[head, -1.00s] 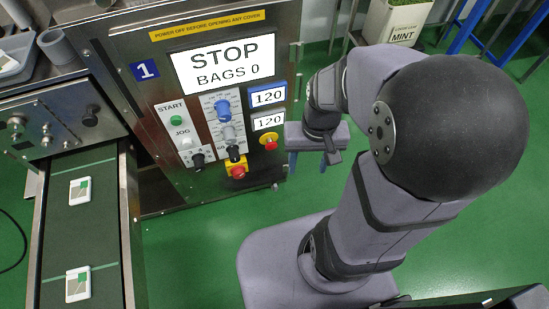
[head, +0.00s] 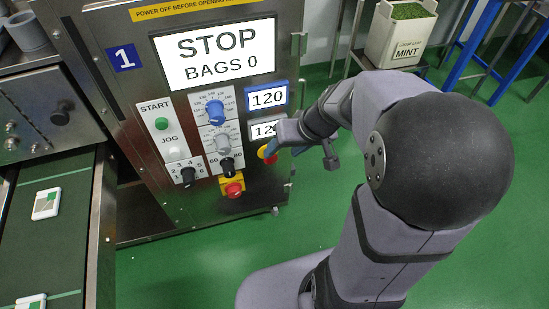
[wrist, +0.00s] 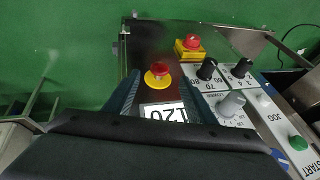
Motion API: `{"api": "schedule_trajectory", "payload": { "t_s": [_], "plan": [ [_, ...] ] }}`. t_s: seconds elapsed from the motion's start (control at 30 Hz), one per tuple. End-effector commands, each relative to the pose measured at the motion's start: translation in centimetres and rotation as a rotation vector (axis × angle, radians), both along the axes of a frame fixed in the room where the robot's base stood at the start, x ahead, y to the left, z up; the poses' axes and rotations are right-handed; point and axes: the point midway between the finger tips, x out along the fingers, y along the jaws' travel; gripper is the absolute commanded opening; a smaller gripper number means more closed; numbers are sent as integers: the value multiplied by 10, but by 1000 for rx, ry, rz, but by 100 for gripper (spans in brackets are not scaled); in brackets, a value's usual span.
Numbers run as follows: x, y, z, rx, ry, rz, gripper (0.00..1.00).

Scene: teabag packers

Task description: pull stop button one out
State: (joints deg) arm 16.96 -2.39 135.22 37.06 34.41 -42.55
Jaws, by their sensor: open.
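A red mushroom button on a round yellow collar (head: 269,153) sits at the lower right of the panel of the machine marked 1. In the head view my gripper (head: 283,150) partly covers it. In the wrist view the red button (wrist: 161,69) shows whole, between and ahead of the two blue fingers of my gripper (wrist: 159,82). The fingers are open, one on each side, with visible gaps to the button. I cannot tell how deep the button is pressed. The display (head: 217,54) reads STOP, BAGS 0.
A red knob on a square yellow plate (head: 233,187) sits lower left of the button. Black, grey and blue dials (head: 215,111) and a green START button (head: 161,124) lie further left. A conveyor (head: 62,222) runs at the left. Green floor is open below the panel.

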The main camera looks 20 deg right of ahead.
Motion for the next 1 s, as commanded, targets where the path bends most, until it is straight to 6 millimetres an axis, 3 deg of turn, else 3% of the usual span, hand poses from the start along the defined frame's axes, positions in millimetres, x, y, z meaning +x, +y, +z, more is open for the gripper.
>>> {"api": "schedule_trajectory", "payload": {
  "t_s": [0.27, 0.7, 1.0],
  "plan": [
    [4, 3, -13, 0, 3, 4, 50],
    [23, 15, -60, 0, 4, 2, 50],
    [28, 17, -66, -2, 2, 1, 50]
  ]
}}
